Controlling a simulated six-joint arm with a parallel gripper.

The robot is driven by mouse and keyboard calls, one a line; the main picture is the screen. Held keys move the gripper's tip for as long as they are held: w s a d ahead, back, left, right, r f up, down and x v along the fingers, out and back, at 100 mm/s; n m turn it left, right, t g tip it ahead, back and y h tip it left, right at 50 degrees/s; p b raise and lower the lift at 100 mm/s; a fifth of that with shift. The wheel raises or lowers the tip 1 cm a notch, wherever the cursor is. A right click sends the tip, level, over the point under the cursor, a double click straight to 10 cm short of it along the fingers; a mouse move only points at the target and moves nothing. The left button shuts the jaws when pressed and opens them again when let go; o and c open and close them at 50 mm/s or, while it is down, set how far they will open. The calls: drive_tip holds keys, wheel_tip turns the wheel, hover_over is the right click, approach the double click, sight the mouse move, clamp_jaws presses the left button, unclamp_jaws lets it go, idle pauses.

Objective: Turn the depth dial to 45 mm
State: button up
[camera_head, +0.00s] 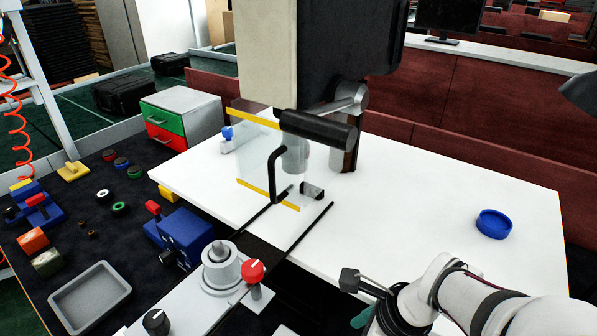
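A black knob (157,322) with a pale mark sits on the light plate at the bottom edge. It could be the depth dial, but no scale or number on it is readable. A red knob (252,271) stands on a lever beside a round grey post (221,268). The large machine (320,50) with a clear guard (262,165) stands behind them. My gripper (375,308) is at the lower right, to the right of both knobs and apart from them. Its dark body and teal parts show, but its fingertips are unclear.
A white table (430,215) holds a blue round dish (493,224) at right, with clear surface around it. At left are a grey tray (90,298), a blue box (185,236) with a red-tipped lever, and several small coloured parts. Dark rails (305,235) lie by the machine.

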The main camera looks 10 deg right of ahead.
drive_tip(key=shift+s+d+r, duration=0.2)
drive_tip(key=shift+d+r, duration=0.1)
drive_tip(key=shift+d, duration=0.15)
drive_tip(key=w+a+r+n+g+y, duration=0.1)
drive_tip(key=w+a+r+n+g, duration=0.35)
drive_tip(key=n, duration=0.75)
drive_tip(key=x, duration=0.5)
drive_tip(key=w+x, duration=0.1)
drive_tip(key=x, duration=0.5)
drive_tip(key=w+x, duration=0.1)
drive_tip(key=x, duration=0.4)
drive_tip(key=shift+a+f, duration=0.2)
drive_tip(key=shift+f, duration=0.3)
drive_tip(key=shift+w, duration=0.1)
clamp_jaws()
